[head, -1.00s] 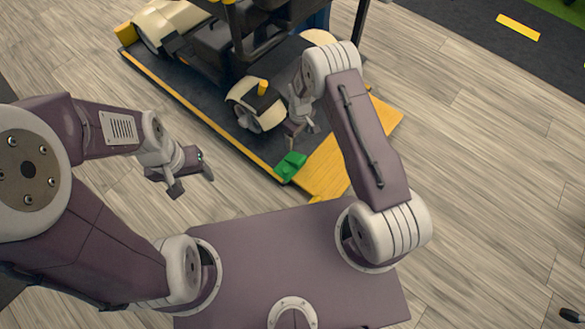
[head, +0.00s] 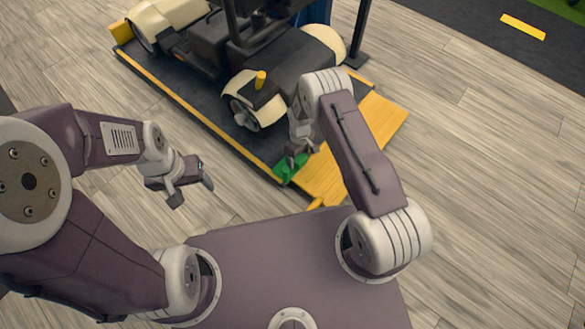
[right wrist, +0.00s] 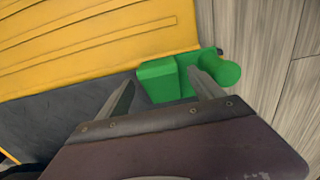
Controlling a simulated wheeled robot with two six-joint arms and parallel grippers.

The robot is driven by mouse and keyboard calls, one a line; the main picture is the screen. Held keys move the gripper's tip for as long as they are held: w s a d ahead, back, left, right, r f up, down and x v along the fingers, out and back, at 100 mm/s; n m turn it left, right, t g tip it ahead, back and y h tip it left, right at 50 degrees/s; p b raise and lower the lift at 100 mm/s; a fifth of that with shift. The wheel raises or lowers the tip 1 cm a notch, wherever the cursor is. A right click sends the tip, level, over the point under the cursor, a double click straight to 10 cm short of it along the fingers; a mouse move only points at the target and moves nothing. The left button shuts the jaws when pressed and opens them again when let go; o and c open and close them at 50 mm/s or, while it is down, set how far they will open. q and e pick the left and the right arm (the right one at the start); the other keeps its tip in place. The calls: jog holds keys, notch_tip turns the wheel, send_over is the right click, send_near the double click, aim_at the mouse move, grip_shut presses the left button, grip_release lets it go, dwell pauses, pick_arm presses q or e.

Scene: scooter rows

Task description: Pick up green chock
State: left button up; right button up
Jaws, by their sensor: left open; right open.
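The green chock (head: 290,168) lies at the near corner of the dark platform, beside the yellow ramp, in the head view. In the right wrist view the green chock (right wrist: 160,80) shows a block part and a rounded knob at its right end. My right gripper (head: 297,160) is over the chock and partly hides it. In the right wrist view its two fingers (right wrist: 160,88) are apart, with the block part between and beyond their tips; I cannot tell whether they touch it. My left gripper (head: 192,192) is open and empty, left of the platform above the floor.
A cream and black scooter (head: 262,85) stands on the dark platform (head: 190,108) with yellow edging. The yellow ramp (head: 365,130) slopes off to the right of the chock. A dark post (head: 360,30) stands behind. The wooden floor (head: 470,180) at the right is clear.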

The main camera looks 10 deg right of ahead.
aim_at(298, 158)
notch_tip(298, 158, down, 2)
jog(key=shift+r, duration=0.25)
grip_shut()
pick_arm(q)
jog(key=shift+f, duration=0.6)
jog(key=shift+r, duration=0.1)
pick_arm(e)
jog(key=shift+r, duration=0.15)
notch_tip(298, 158, up, 5)
jog(key=p, duration=0.5)
jog(key=shift+r, duration=0.1)
pick_arm(q)
notch_tip(298, 158, up, 12)
jog(key=p, duration=0.7)
jog(key=shift+r+p, duration=0.15)
jog(key=shift+p, duration=0.2)
pick_arm(e)
jog(key=s+a+r, duration=0.2)
jog(key=s+r, duration=0.3)
jog(key=s, duration=0.6)
jog(key=shift+s+r, duration=0.25)
